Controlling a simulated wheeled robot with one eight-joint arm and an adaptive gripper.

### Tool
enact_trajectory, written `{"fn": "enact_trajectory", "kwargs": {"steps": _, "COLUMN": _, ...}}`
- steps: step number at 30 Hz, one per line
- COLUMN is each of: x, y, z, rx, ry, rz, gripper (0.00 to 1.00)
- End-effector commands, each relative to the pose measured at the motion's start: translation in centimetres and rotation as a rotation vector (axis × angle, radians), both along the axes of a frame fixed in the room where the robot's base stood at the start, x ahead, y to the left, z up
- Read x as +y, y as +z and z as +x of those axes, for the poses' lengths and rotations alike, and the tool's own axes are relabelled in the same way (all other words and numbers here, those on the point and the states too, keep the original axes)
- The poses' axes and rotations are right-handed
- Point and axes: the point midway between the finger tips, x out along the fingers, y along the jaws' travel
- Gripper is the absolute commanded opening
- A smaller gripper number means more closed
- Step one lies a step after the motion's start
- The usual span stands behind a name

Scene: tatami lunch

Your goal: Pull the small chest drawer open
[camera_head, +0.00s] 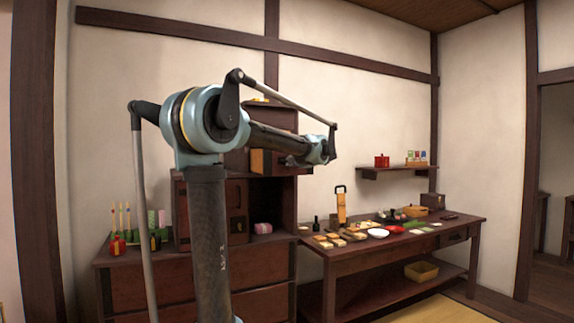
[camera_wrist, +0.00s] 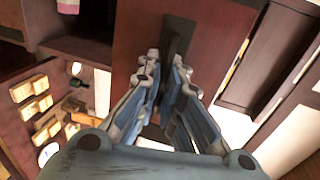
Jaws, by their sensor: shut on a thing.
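The small chest (camera_head: 236,205) stands on a wider cabinet against the back wall. Its small drawer (camera_head: 257,162) shows a lighter orange-brown side and appears to stand out from the chest, partly behind my arm. In the wrist view the reddish-brown drawer front (camera_wrist: 143,38) fills the upper middle, with a dark upright handle (camera_wrist: 180,35) on it. My gripper (camera_wrist: 167,72) is shut on this handle, its fingers on either side. In the head view my gripper (camera_head: 298,161) is at the drawer front, small and dark. The drawer's inside is hidden.
A long table (camera_head: 395,243) with food, bowls and a bottle stands to the right. A wall shelf (camera_head: 385,172) holds a red pot (camera_head: 381,161). Candles and small items (camera_head: 120,243) stand on the cabinet's left.

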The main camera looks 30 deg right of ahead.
Motion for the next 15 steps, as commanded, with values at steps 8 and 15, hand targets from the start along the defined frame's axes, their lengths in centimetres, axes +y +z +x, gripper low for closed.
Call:
{"fn": "enact_trajectory", "kwargs": {"steps": 8, "x": 0.11, "y": -0.11, "z": -0.77, "rx": 0.002, "ry": 0.001, "rz": -0.002, "gripper": 0.0}}
{"fn": "enact_trajectory", "kwargs": {"steps": 15, "x": 0.11, "y": -0.1, "z": -0.75, "rx": 0.002, "ry": 0.001, "rz": -0.002, "gripper": 0.09}}
